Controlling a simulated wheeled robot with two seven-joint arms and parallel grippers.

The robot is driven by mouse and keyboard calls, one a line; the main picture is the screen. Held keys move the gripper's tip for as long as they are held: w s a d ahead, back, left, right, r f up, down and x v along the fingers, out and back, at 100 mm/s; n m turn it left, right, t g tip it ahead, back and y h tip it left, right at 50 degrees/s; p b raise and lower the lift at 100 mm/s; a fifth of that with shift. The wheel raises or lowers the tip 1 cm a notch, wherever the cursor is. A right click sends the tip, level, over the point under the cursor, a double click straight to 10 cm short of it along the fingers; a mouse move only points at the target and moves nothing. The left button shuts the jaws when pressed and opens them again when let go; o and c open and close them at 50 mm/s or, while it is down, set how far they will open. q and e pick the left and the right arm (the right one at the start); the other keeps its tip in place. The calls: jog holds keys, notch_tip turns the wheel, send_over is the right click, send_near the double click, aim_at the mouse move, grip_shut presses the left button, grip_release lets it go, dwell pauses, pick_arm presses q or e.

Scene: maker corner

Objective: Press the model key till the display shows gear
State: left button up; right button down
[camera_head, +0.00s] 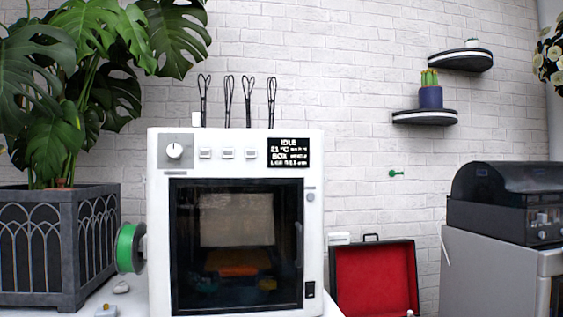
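A white box-shaped machine, like a 3D printer (160,230), stands in the middle of the view with its dark glass door (237,245) shut. Its top panel has a round white knob (174,151) at the left and a row of three small keys, the middle key (228,153) among them. I cannot read the key labels. The black display (288,152) at the panel's right reads IDLE, 21 °C and BOX, with smaller text that is hard to read. Neither of my grippers is in view.
A green filament spool (130,248) is on the machine's left side, near a large potted plant (60,245). An open red-lined case (373,280) stands to the right. A grey cabinet (490,275) carries a black appliance (505,205). Wall shelves (425,117) hang above.

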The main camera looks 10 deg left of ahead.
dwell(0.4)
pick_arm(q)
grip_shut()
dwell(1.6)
